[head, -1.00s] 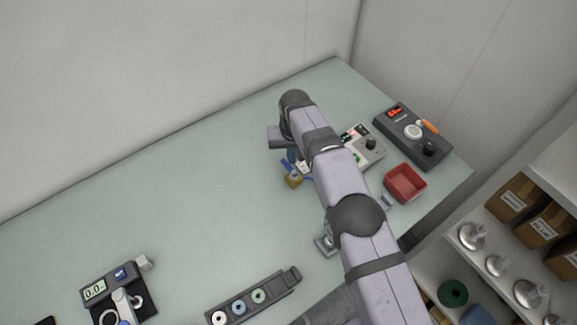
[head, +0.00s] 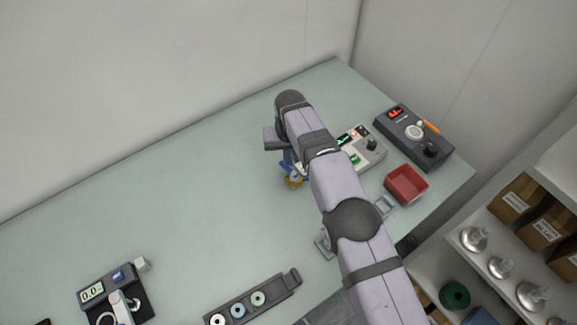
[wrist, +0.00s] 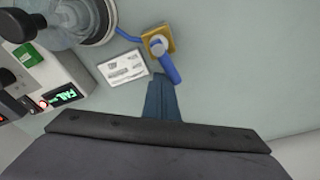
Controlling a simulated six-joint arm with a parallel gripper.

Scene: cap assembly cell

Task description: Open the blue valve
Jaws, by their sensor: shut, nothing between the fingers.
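The blue valve has a brass-coloured body (wrist: 172,38) with a blue lever (wrist: 167,66) on top, seen at the upper middle of the wrist view. The lever slants down and slightly right in that view. A thin blue tube (wrist: 128,36) runs from the body to the left. In the head view the brass body (head: 293,183) shows just below the end of my arm, and the lever is partly hidden. My gripper (wrist: 161,78) is shut and empty. Its blue-grey fingertips are close beside the lever's free end, on its left; I cannot tell whether they touch.
A white printed card (wrist: 123,68) lies left of the valve. Further left are a clear round vessel (wrist: 75,22) and a box with a lit display (wrist: 62,97). A red tray (head: 405,184) and a dark console (head: 413,136) stand right of my arm.

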